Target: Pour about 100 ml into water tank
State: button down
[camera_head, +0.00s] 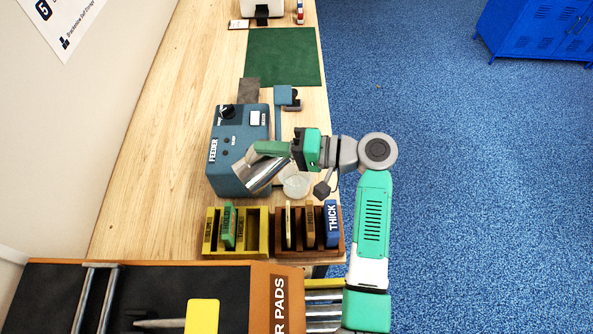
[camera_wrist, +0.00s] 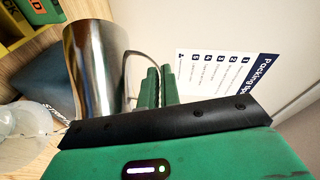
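My gripper (camera_head: 272,149) is beside a shiny metal jug (camera_head: 262,174) and appears shut on its thin handle. The jug looks tilted in the head view, in front of the blue feeder box. In the wrist view the jug (camera_wrist: 92,65) is left of my green fingers (camera_wrist: 158,88), with the handle running in between them. A clear round vessel (camera_head: 296,185), likely the water tank, stands just right of the jug. A translucent shape (camera_wrist: 22,132) also shows at the left edge of the wrist view. The water level and any stream cannot be made out.
The blue feeder (camera_head: 225,150) stands close left of the jug. A yellow rack (camera_head: 262,232) and a brown rack (camera_head: 320,250) of labelled blocks stand in front. A dark green mat (camera_head: 285,57) lies farther back. Bare wood table (camera_head: 160,160) is free at the left.

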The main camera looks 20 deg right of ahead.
aim_at(253, 177)
jog(key=shift+d+r+m+y+b, duration=0.2)
jog(key=shift+m+y+b, duration=0.2)
jog(key=shift+b, duration=0.05)
dwell(0.6)
jog(key=a+p, duration=0.1)
jog(key=s+a+n+h+p, duration=0.1)
jog(key=a, duration=0.1)
jog(key=a+r+n+h+p, duration=0.1)
jog(key=a+p, duration=0.1)
jog(key=shift+s+g, duration=0.3)
jog(key=shift+s, duration=0.1)
jog(key=shift+w+f+b, duration=0.1)
jog(key=shift+f+b, duration=0.25)
jog(key=shift+f, duration=0.05)
jog(key=shift+r+n+h, duration=0.2)
jog(key=shift+n+h, duration=0.1)
jog(key=shift+a+r+h+p, duration=0.15)
jog(key=shift+a+h+p, duration=0.3)
jog(key=shift+p, duration=0.2)
jog(key=shift+a+f+n+h, duration=0.2)
jog(key=shift+n+h, duration=0.15)
jog(key=shift+n, duration=0.15)
